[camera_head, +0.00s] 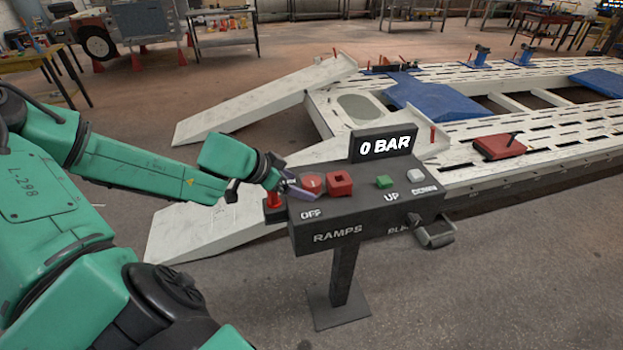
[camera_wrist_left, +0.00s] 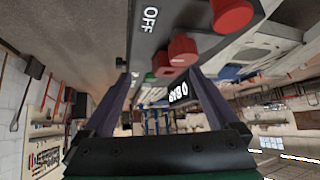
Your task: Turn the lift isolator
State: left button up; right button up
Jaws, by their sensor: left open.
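The control box (camera_head: 370,222) stands on a post and carries a round red knob (camera_head: 311,183) near the OFF label and a blockier red switch (camera_head: 339,183) to its right. Which of these is the lift isolator I cannot tell for sure. My left gripper (camera_head: 297,190) is open at the box's left end, close beside the round knob; contact is unclear. In the left wrist view, its two fingers (camera_wrist_left: 162,75) stand apart with nothing held, and a red control (camera_wrist_left: 182,51) shows ahead between and above them. My right gripper is not in view.
A red part (camera_head: 273,201) stands at the box's left end. A green UP button (camera_head: 384,182) and a pale button (camera_head: 416,175) sit to the right. The 0 BAR display (camera_head: 385,145) rises behind. White ramps (camera_head: 250,105) and the lift bed (camera_head: 540,140) lie beyond.

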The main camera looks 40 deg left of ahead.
pick_arm(q)
jog(key=s+a+r+n, duration=0.2)
jog(key=a+r, duration=0.2)
send_near(311, 181)
jog(key=shift+y, duration=0.4)
jog(key=x, duration=0.5)
jog(key=shift+s+d+f+p, duration=0.1)
jog(key=shift+d+f+p, duration=0.05)
jog(key=shift+d+p, duration=0.25)
jog(key=b+x, duration=0.1)
jog(key=x, duration=0.2)
jog(key=shift+f, duration=0.35)
jog(key=shift+w+f+b, duration=0.3)
jog(key=shift+w+b, duration=0.2)
jog(key=shift+w, duration=0.25)
grip_shut()
